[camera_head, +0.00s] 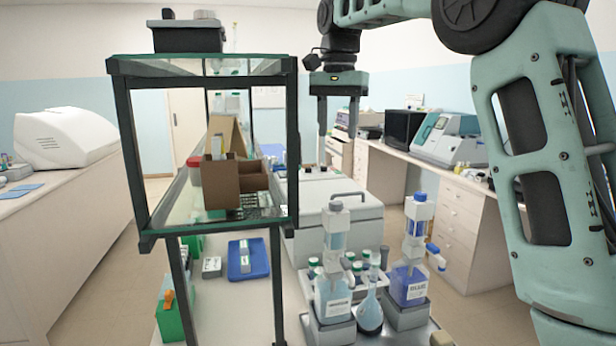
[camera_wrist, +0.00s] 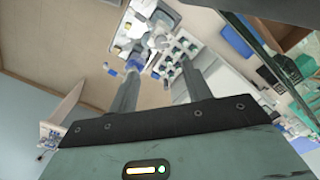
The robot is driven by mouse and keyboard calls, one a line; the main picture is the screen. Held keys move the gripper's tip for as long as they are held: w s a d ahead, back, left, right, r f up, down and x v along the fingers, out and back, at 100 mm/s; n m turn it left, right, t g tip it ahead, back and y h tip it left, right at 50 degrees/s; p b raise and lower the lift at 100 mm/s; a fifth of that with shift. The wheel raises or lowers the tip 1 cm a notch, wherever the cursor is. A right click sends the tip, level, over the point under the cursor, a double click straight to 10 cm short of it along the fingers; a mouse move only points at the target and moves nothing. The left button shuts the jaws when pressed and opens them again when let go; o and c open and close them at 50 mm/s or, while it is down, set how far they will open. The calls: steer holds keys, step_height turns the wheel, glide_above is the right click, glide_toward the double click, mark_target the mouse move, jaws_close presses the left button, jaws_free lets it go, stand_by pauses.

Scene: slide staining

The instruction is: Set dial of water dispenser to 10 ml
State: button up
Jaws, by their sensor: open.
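Two bottle-top dispensers stand on the bench in the head view. The left one (camera_head: 334,296) holds pale blue, water-like liquid and has a clear upper cylinder and a white-grey cap. The right one (camera_head: 409,284) holds darker blue liquid. Their labels are too small to read surely, and I cannot make out a dial or its setting. My gripper (camera_head: 338,133) points down, open and empty, high above the left dispenser and apart from it. In the wrist view my gripper (camera_wrist: 160,72) has its two fingers spread, with small, blurred bench items beyond them.
A glass-shelved rack (camera_head: 287,150) with dark posts stands left of my gripper, holding a brown cardboard box (camera_head: 228,185). A round flask (camera_head: 369,312) stands between the dispensers, near several capped bottles. A blue tray (camera_head: 260,262) lies left. Air around my gripper looks clear.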

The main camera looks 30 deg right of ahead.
steer(key=r, duration=0.1)
steer(key=p, duration=0.2)
glide_toward(336, 203)
steer(key=shift+m, duration=0.3)
step_height(336, 203, down, 8)
steer(key=shift+w+d+f, duration=0.1)
steer(key=shift+f, duration=0.15)
steer(key=c, duration=1)
